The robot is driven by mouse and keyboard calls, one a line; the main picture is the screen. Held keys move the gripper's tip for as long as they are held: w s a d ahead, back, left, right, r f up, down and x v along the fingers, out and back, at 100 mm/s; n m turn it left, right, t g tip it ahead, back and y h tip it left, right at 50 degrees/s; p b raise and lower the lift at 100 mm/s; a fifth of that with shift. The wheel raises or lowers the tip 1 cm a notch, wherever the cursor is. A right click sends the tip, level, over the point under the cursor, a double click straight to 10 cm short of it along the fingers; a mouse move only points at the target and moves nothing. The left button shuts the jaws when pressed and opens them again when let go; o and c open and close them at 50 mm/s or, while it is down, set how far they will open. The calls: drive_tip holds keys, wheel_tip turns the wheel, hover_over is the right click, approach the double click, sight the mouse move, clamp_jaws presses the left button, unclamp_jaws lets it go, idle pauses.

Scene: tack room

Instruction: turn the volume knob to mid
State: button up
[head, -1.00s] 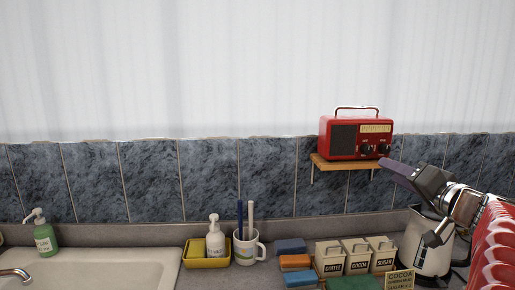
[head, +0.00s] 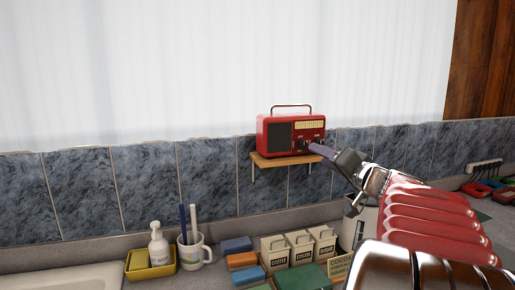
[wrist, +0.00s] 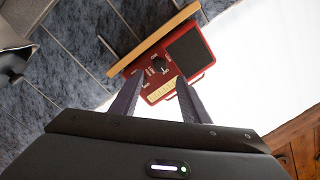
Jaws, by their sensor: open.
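The red radio (head: 268,138) stands upright on a small wooden shelf, with a dark speaker grille on its left and a pale dial at upper right. Two dark knobs sit below the dial; the left one (head: 304,145) shows just beside my fingertips. Which is the volume knob is too small to read. My gripper (head: 312,147) is open and empty, its tips close to the radio's lower right front. In the wrist view the radio (wrist: 172,82) appears upside down, and a dark knob (wrist: 161,65) lies beyond and between the spread fingertips (wrist: 160,76). Contact cannot be told.
The wooden shelf (head: 262,161) is fixed to the blue-grey tiled wall.

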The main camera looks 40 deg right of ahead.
sight(304, 147)
drive_tip(key=x, duration=0.8)
drive_tip(key=shift+w+d, duration=0.1)
drive_tip(key=shift+w, duration=0.25)
drive_tip(key=shift+c, duration=0.5)
drive_tip(key=c, duration=0.9)
drive_tip(key=shift+s+d, duration=0.1)
drive_tip(key=shift+d, duration=0.2)
drive_tip(key=shift+c, duration=0.3)
drive_tip(key=shift+a, duration=0.3)
clamp_jaws()
